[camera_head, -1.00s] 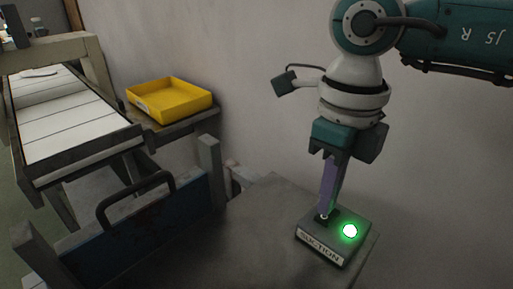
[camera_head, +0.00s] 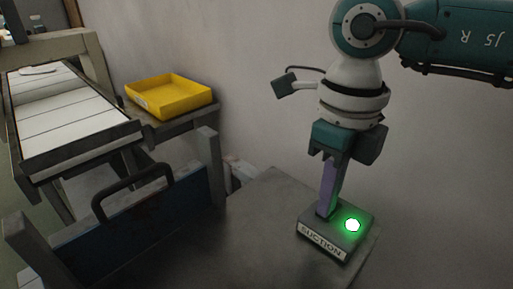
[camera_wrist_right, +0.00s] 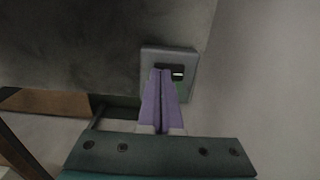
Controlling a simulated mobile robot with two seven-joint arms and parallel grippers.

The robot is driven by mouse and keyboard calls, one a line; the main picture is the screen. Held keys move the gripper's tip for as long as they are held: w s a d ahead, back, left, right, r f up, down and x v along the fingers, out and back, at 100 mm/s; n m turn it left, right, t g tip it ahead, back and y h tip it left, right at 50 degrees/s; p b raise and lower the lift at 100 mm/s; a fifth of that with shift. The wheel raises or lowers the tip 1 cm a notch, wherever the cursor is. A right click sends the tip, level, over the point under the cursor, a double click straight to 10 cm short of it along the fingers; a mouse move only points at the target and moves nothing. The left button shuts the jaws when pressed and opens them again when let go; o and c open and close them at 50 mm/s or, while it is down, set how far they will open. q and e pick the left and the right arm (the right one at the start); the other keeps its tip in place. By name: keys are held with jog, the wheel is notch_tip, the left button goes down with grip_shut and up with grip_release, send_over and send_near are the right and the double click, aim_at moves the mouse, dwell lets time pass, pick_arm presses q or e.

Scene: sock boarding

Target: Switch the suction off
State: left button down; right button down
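The suction box (camera_head: 345,240) is a small grey box labelled SUCTION on the grey table. A round lamp (camera_head: 353,225) on its top glows green. My right gripper (camera_head: 325,211) points down at the box's top, left of the lamp. Its purple fingers are together with nothing seen between them. In the right wrist view the fingertips (camera_wrist_right: 162,72) are at a dark slot on the box (camera_wrist_right: 180,54), where a small bright patch shows. The fingers hide the switch, so its position and any contact are unclear. My left gripper is not in view.
A yellow tray (camera_head: 172,92) sits on a side stand at the back left, beside a conveyor with white slats (camera_head: 75,120). A blue panel with a black handle (camera_head: 135,190) stands left of the table. The grey tabletop (camera_head: 250,225) left of the box is clear.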

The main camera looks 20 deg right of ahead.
notch_tip(320, 180, up, 7)
jog(key=p, duration=0.6)
dwell(0.3)
jog(key=shift+f, duration=0.1)
jog(key=shift+a, duration=0.1)
